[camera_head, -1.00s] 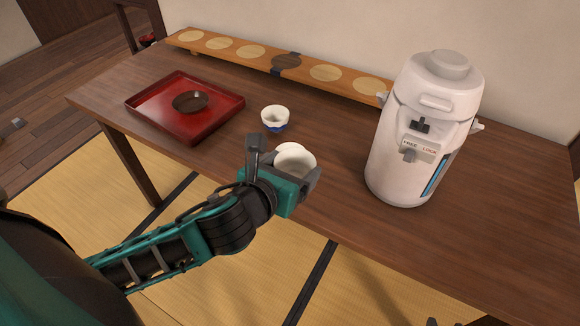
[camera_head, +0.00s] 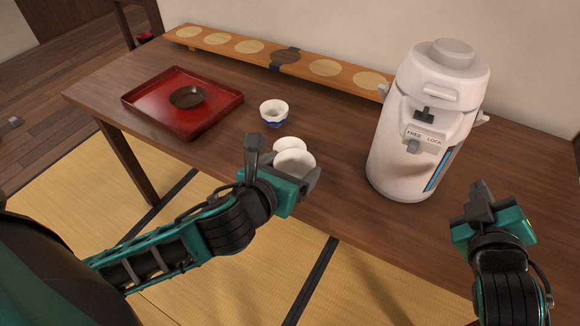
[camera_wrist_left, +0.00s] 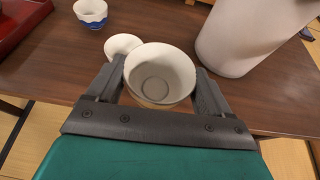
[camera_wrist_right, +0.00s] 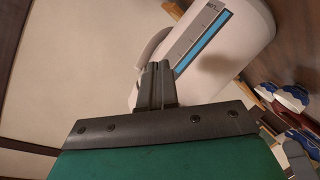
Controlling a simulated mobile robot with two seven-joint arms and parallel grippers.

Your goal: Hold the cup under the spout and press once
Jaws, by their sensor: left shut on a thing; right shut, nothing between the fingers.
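My left gripper (camera_head: 285,160) is shut on a white cup (camera_head: 295,163) at the table's front edge. The left wrist view shows this cup (camera_wrist_left: 160,78) upright between the fingers, its inside visible and apparently empty. The white dispenser (camera_head: 410,165) stands to its right, apart from it. It has a grey round top (camera_head: 453,52), a small black part (camera_head: 424,114) on its front and FREE and LOCK labels. My right gripper (camera_head: 479,198) is shut and empty, right of the dispenser and near the front edge. In the right wrist view the dispenser (camera_wrist_right: 235,45) lies beyond the shut fingers.
A smaller white round piece (camera_wrist_left: 122,45) sits just behind the held cup. A blue-and-white cup (camera_head: 274,112) stands further back. A red tray (camera_head: 140,105) with a dark saucer (camera_head: 187,97) is at left. A long wooden board (camera_head: 240,47) lies along the back.

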